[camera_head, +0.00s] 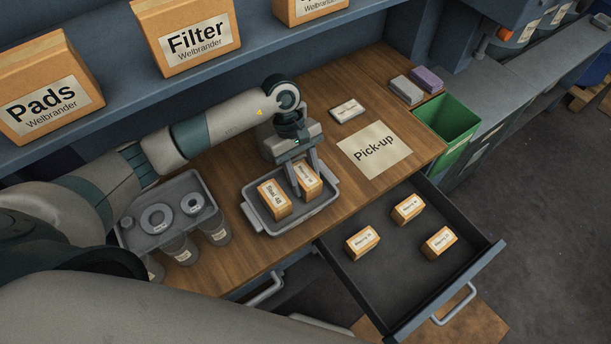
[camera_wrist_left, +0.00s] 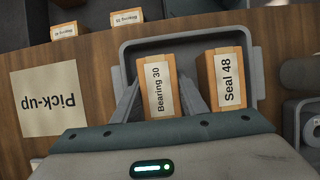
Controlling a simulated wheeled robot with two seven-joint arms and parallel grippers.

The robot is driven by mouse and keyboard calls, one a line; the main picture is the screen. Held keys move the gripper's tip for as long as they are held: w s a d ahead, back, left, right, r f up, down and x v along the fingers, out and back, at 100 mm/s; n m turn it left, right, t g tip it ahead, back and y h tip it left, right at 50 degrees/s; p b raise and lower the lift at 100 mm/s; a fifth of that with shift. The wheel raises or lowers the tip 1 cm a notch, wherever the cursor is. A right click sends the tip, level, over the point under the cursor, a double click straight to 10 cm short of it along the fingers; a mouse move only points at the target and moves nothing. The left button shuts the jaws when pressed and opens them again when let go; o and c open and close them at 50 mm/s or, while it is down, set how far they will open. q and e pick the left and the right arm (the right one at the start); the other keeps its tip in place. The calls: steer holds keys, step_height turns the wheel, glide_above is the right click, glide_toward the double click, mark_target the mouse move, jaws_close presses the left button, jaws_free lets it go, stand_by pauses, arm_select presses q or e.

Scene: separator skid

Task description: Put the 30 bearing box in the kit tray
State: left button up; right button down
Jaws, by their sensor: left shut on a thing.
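The Bearing 30 box (camera_wrist_left: 158,90) is orange with a white label and is inside the grey kit tray (camera_head: 262,222). It shows in the head view (camera_head: 308,180) in the right half of the tray. My left gripper (camera_head: 306,185) is shut on this box, with a finger on either side of it. The Seal 48 box (camera_head: 274,200) stands beside it in the left half of the tray, with a small gap between the two. Whether the bearing box rests fully on the tray floor I cannot tell. My right gripper is not in view.
An open drawer (camera_head: 395,265) below the bench holds three more small boxes (camera_head: 408,208). A Pick-up sheet (camera_head: 374,150) lies right of the tray. A grey tray with rings (camera_head: 158,215) is at left. A green bin (camera_head: 448,125) stands at the bench's right end.

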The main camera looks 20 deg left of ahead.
arm_select(q)
steer(key=shift+f, duration=0.4)
steer(key=shift+f, duration=0.15)
steer(key=o, duration=1.2)
steer(key=shift+r, duration=0.25)
